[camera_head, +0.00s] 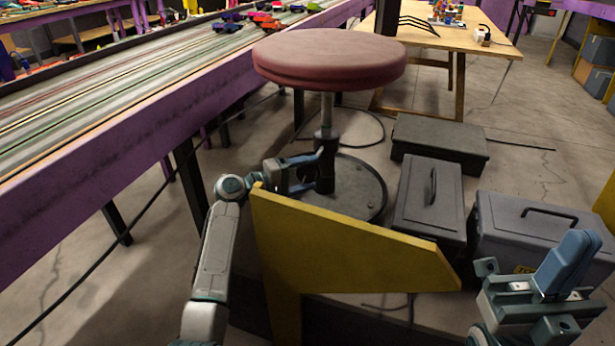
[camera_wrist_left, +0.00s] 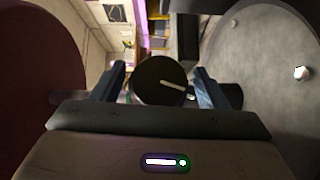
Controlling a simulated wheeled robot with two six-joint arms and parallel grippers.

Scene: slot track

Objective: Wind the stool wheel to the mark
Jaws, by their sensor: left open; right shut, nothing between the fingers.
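The stool has a round dark red seat (camera_head: 328,60), a metal post and a round grey base (camera_head: 362,190). In the left wrist view, the seat (camera_wrist_left: 38,80) is at left and the base (camera_wrist_left: 265,75) at right. My left gripper (camera_head: 318,165) is at the black hub under the seat. It is open, its fingers on either side of a dark round wheel (camera_wrist_left: 158,82) with a pale line on its face. I cannot tell whether they touch it. In the head view the wheel is not clear. My right gripper (camera_head: 568,262) is shut and empty at lower right, away from the stool.
A yellow panel (camera_head: 345,245) stands in front of the stool, close to my left forearm. Grey cases (camera_head: 430,200) and a dark box (camera_head: 440,140) are on the floor at right. The purple-sided slot track (camera_head: 100,150) runs along the left. A wooden table (camera_head: 430,35) stands behind.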

